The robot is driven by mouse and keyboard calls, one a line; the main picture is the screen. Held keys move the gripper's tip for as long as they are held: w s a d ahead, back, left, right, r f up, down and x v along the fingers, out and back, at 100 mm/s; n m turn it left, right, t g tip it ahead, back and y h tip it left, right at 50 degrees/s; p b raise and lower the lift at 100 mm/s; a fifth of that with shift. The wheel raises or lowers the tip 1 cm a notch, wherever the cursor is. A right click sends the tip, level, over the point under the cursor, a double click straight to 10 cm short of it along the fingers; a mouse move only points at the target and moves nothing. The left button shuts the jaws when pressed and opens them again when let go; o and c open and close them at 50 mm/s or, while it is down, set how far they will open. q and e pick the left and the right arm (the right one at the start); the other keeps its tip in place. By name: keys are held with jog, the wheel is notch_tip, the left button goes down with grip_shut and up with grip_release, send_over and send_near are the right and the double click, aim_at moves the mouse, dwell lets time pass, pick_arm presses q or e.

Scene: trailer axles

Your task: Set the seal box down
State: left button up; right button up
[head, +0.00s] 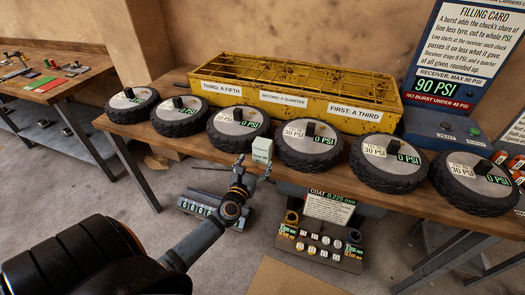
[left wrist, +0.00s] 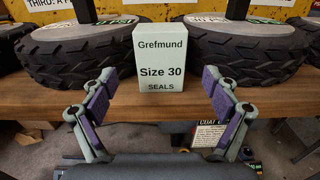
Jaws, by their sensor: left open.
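The seal box (head: 262,150) is a small pale green block. In the left wrist view the seal box (left wrist: 161,60) reads "Grefmund Size 30 SEALS". It stands upright at the front of the wooden table (head: 190,145), between two tyres. My left gripper (head: 246,172) is open just in front of the table edge. In the left wrist view its fingers spread to either side of the box, with a visible gap on each side. My right gripper is not in view.
Several black tyres (head: 311,166) with grey hubs line the table. A yellow crate (head: 290,75) stands behind them, and a blue filling card board (head: 465,60) is at the right. Below the table edge are a coat panel (head: 320,245) and a counter device (head: 205,208).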

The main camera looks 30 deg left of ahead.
aim_at(260, 153)
pick_arm(q)
jog(key=x, duration=0.4)
jog(key=shift+w+r, duration=0.15)
jog(key=shift+w, duration=0.05)
jog(key=shift+w+a, duration=0.1)
jog(key=shift+w, duration=0.3)
jog(key=shift+s, duration=0.1)
jog(key=shift+c, duration=1.6)
jog(key=c, duration=1.2)
jog(key=shift+r+p, duration=0.2)
jog(key=shift+p, duration=0.2)
jog(key=s+d+r+p, duration=0.6)
jog(key=s+d+r, duration=0.3)
jog(key=r, duration=0.3)
jog(key=shift+s+r+p, duration=0.2)
jog(key=shift+s+p, duration=0.2)
jog(key=shift+s, duration=0.5)
